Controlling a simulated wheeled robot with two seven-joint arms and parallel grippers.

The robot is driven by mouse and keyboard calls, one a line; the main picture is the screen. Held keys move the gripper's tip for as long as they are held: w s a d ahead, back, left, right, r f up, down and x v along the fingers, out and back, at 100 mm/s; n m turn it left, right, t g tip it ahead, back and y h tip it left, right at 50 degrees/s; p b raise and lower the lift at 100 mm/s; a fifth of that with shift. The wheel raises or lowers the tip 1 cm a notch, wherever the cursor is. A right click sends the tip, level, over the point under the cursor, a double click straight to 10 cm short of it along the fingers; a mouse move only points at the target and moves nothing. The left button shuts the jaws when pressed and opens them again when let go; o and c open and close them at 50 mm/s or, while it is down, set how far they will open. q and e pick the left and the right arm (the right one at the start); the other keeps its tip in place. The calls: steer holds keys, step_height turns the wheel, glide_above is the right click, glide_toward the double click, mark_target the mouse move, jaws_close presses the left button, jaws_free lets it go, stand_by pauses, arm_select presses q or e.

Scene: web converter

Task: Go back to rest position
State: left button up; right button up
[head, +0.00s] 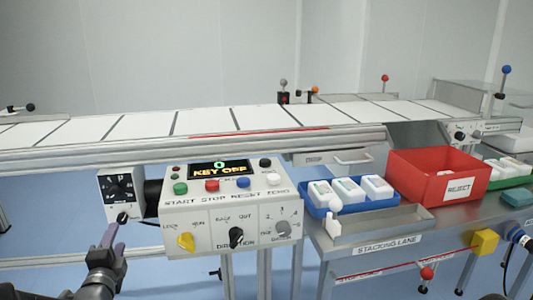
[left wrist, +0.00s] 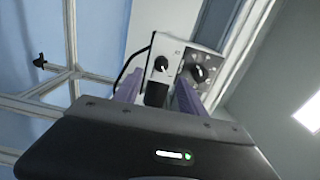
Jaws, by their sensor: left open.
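My left gripper (head: 112,240) is at the lower left of the head view, just below and in front of a small white switch box (head: 122,192) with black knobs. In the left wrist view the gripper's two purple fingers (left wrist: 158,95) stand apart with nothing held between them. The switch box (left wrist: 180,62) shows beyond the fingertips, with a small knob and a larger dial. Whether a finger touches the box cannot be told. My right gripper is not in view.
A control panel (head: 230,215) with buttons and a "KEY OFF" display stands right of the gripper. The conveyor (head: 200,120) runs behind. A steel table (head: 380,250) at right bears a blue tray (head: 315,207) of white packs and a red reject bin (head: 410,172).

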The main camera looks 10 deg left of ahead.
arm_select(q)
steer(key=s+d+f+n+g+h, duration=0.35)
steer(key=d+f+n, duration=0.4)
steer(key=f, duration=0.55)
steer(key=s+d+f+n+g+h, duration=0.2)
steer(key=d+f+n+g, duration=0.2)
steer(key=d+f+n, duration=0.65)
steer(key=s+d+f+m+g+h, duration=0.3)
steer(key=s+d+f+g, duration=0.5)
steer(key=s+d+f, duration=1.25)
steer(key=s+r+p, duration=0.1)
steer(key=r+p, duration=1.5)
steer(key=r, duration=0.1)
steer(key=s+r+h+p, duration=0.1)
steer(key=s+r+p, duration=0.1)
steer(key=r+p, duration=1.4)
steer(key=shift+s+r+n+g, duration=0.25)
steer(key=shift+r+n+g, duration=0.1)
steer(key=shift+r, duration=0.25)
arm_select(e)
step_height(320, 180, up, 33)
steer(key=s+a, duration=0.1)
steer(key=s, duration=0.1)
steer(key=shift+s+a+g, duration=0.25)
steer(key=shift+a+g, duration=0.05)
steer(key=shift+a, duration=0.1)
